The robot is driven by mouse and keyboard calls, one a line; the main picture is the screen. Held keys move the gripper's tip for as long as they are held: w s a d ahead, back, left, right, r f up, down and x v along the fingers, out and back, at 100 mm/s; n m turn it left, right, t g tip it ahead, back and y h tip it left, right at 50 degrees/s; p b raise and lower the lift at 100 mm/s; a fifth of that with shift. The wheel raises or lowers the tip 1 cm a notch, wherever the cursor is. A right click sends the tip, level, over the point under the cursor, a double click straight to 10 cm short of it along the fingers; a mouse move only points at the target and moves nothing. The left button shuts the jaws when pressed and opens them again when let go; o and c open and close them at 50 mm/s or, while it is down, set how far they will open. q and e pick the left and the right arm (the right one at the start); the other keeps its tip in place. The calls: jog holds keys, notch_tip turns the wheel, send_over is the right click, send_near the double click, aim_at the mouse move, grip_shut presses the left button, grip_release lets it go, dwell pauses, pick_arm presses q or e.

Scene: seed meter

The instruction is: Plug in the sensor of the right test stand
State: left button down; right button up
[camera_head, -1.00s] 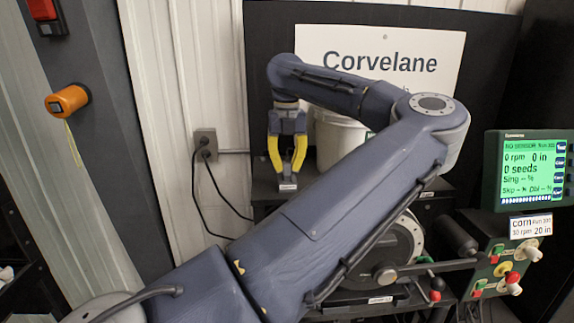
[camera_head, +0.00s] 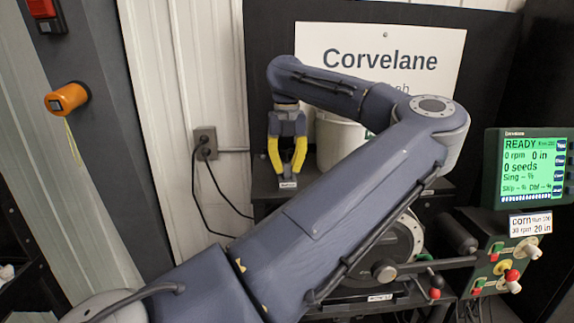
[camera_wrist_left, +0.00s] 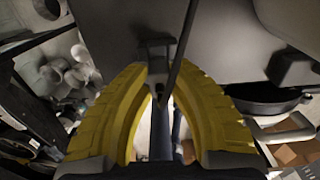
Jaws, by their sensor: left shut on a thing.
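My left gripper (camera_head: 287,175) has yellow fingers and points down at the dark bench behind my arm, just above a small labelled grey piece (camera_head: 288,185). In the left wrist view the fingertips (camera_wrist_left: 157,75) close around a small dark piece with a thin dark cable or rod (camera_wrist_left: 183,45) by it; I take it for the sensor plug, though its socket is hidden. The green monitor (camera_head: 530,168) of the right stand reads "READY", 0 rpm and 0 seeds. The round seed meter (camera_head: 407,240) is partly hidden behind my left arm. My right gripper is not in view.
A white bucket (camera_head: 336,145) stands behind the arm, below the Corvelane sign (camera_head: 380,62). A wall outlet (camera_head: 205,142) with black cords is at left. A crank handle (camera_head: 437,283) and a control panel with knobs (camera_head: 508,264) are at lower right.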

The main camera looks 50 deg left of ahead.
pick_arm(q)
jog(key=shift+f, duration=0.1)
jog(key=c, duration=1.2)
grip_release()
jog(key=shift+c, duration=0.2)
notch_tip(320, 180, up, 12)
